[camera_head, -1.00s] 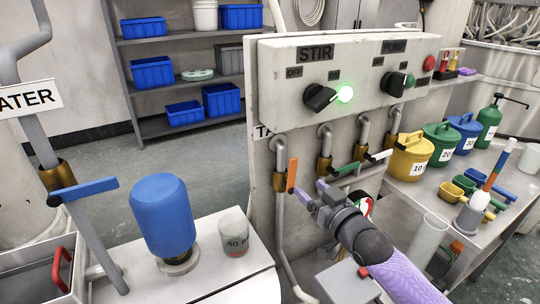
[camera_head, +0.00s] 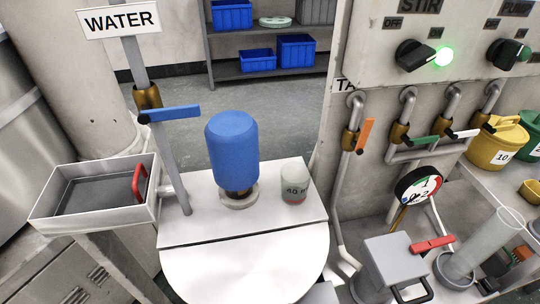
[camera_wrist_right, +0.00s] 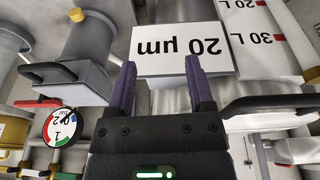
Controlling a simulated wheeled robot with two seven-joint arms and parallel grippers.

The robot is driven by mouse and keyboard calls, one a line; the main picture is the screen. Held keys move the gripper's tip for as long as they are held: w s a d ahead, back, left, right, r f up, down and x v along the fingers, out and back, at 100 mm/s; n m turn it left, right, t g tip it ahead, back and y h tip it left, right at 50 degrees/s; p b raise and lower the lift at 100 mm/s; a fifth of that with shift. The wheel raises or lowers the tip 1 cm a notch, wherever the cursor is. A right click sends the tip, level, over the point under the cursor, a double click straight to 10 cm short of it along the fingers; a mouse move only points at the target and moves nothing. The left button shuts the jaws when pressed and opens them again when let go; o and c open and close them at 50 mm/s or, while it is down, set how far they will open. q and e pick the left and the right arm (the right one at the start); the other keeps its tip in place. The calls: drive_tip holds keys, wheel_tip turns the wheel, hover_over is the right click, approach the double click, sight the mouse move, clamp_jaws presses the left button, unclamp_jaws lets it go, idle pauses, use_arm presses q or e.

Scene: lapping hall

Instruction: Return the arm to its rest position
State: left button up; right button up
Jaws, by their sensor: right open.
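My right gripper (camera_wrist_right: 161,88) shows in the right wrist view with its two purple fingers apart and nothing between them. A white label reading "20 µm" (camera_wrist_right: 184,50) appears upside down just beyond the fingertips; I cannot tell how far off it is. In the head view neither gripper shows now. The panel with the STIR knob (camera_head: 415,54) and its lit green lamp (camera_head: 444,57) stands at the upper right. The orange-handled valve (camera_head: 365,135) and the green-handled valve (camera_head: 422,142) hang below it.
A blue bottle (camera_head: 232,150) and a "40" cup (camera_head: 294,185) stand on the white table (camera_head: 190,232). A tray (camera_head: 95,210) with a red handle is at the left. A gauge (camera_head: 418,187), a grey box with a red lever (camera_head: 387,262) and a clear cylinder (camera_head: 487,240) are at the right.

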drive_tip(key=s+f+g, duration=0.1)
drive_tip(key=s+f, duration=0.1)
drive_tip(key=f, duration=0.6)
drive_tip(key=s+f, duration=0.3)
drive_tip(key=f, duration=0.5)
drive_tip(key=s+d+f+g, duration=0.1)
drive_tip(key=s+d+f, duration=0.2)
drive_tip(key=s+f, duration=0.4)
drive_tip(key=s, duration=0.4)
drive_tip(key=shift+s+d+f+n, duration=0.2)
drive_tip(key=shift+n, duration=0.1)
